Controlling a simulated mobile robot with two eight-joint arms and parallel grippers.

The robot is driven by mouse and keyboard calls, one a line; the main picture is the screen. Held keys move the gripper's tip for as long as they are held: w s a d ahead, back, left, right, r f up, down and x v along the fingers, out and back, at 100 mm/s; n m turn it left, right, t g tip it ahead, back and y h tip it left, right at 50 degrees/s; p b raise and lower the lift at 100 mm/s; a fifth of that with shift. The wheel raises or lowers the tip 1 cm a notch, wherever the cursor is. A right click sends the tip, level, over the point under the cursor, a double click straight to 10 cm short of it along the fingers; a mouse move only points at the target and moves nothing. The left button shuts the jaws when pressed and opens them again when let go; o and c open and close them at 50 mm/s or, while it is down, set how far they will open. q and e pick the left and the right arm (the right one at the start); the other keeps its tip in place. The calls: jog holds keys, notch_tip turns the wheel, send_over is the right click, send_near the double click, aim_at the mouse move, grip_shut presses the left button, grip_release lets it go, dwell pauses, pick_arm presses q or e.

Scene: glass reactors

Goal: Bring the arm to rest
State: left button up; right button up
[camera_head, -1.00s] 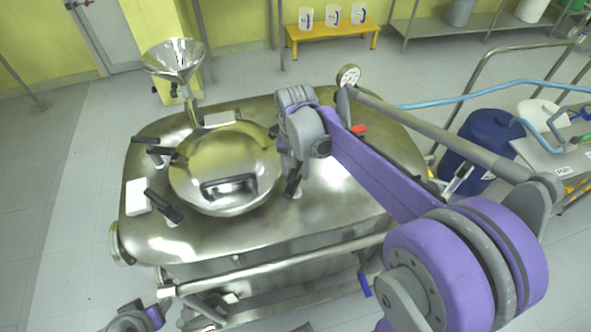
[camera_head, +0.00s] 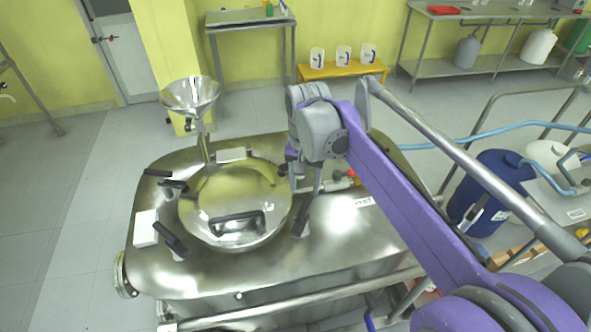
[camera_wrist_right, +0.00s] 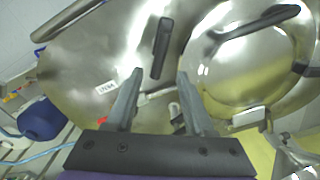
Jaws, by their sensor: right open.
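My right arm reaches in from the lower right of the head view over the steel reactor (camera_head: 345,250). My right gripper (camera_head: 305,186) hangs from the wrist just right of the round hatch lid (camera_head: 208,192). It is open, with nothing between its fingers. In the right wrist view, the fingers of my right gripper (camera_wrist_right: 160,73) are apart, pointing toward a black clamp handle (camera_wrist_right: 162,45) on the reactor top. Whether they touch it is unclear, but a gap seems to show. My left gripper is not in view.
A steel funnel (camera_head: 190,95) stands at the reactor's back left. Black clamp handles (camera_head: 170,240) stick up around the lid. A blue drum (camera_head: 490,190) and a metal rail are at the right. Open floor (camera_head: 50,220) lies left.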

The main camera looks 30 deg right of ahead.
jog(key=s+a+f+n+t, duration=0.2)
jog(key=s+a+f+n, duration=0.1)
jog(key=s+f, duration=0.3)
jog(key=s+a+f+n+t, duration=0.3)
jog(key=s+f+n, duration=0.2)
jog(key=s, duration=0.4)
jog(key=shift+a+f, duration=0.35)
jog(key=shift+f, duration=0.1)
jog(key=shift+o, duration=0.3)
jog(key=shift+s, duration=0.1)
